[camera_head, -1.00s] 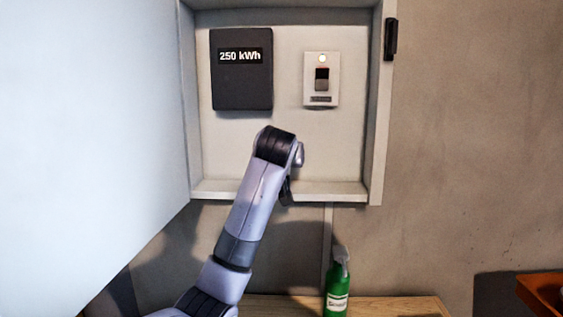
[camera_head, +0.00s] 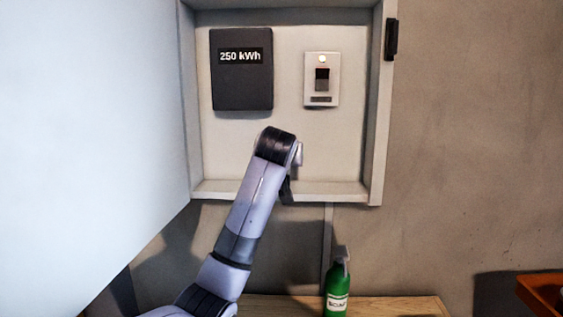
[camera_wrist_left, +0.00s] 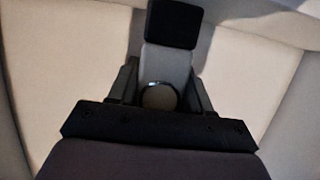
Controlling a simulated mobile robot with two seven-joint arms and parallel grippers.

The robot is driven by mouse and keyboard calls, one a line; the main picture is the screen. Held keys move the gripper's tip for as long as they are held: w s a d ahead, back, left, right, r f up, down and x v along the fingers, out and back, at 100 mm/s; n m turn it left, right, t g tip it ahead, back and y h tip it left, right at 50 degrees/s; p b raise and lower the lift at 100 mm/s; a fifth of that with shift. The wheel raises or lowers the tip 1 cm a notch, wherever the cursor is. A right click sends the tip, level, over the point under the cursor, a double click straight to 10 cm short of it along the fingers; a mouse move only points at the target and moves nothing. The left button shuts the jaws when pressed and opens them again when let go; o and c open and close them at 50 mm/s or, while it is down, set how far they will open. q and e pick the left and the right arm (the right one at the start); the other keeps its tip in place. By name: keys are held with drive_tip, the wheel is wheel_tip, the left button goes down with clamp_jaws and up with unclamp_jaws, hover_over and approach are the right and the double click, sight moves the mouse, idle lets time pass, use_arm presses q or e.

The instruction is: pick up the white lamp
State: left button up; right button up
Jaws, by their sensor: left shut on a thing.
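My left arm rises from the lower left in the head view, and its wrist (camera_head: 275,148) is in front of the open wall cabinet. The gripper is mostly hidden behind the arm there. In the left wrist view my left gripper (camera_wrist_left: 160,88) is shut on a pale thing with a round disc-like end, apparently the white lamp (camera_wrist_left: 159,97). A pale strip with a black block (camera_wrist_left: 173,22) extends beyond the jaws. I cannot make out the lamp's full shape, and it does not show clearly in the head view. My right gripper is not in view.
The wall cabinet (camera_head: 376,110) holds a black meter (camera_head: 241,85) reading 250 kWh and a switch plate (camera_head: 321,95). Its large door (camera_head: 90,120) stands open at left. A green soap bottle (camera_head: 337,285) stands on a wooden surface (camera_head: 400,306). An orange object (camera_head: 545,292) is lower right.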

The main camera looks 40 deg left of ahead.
use_arm(q)
drive_tip(key=shift+s+d+r, duration=0.1)
drive_tip(key=shift+r, duration=0.15)
wheel_tip(320, 180, up, 6)
drive_tip(key=shift+r+b, duration=0.1)
drive_tip(key=shift+b, duration=0.3)
drive_tip(key=s+d+b, duration=0.2)
drive_tip(key=s+d, duration=1)
drive_tip(key=s, duration=0.3)
drive_tip(key=shift+d, duration=0.3)
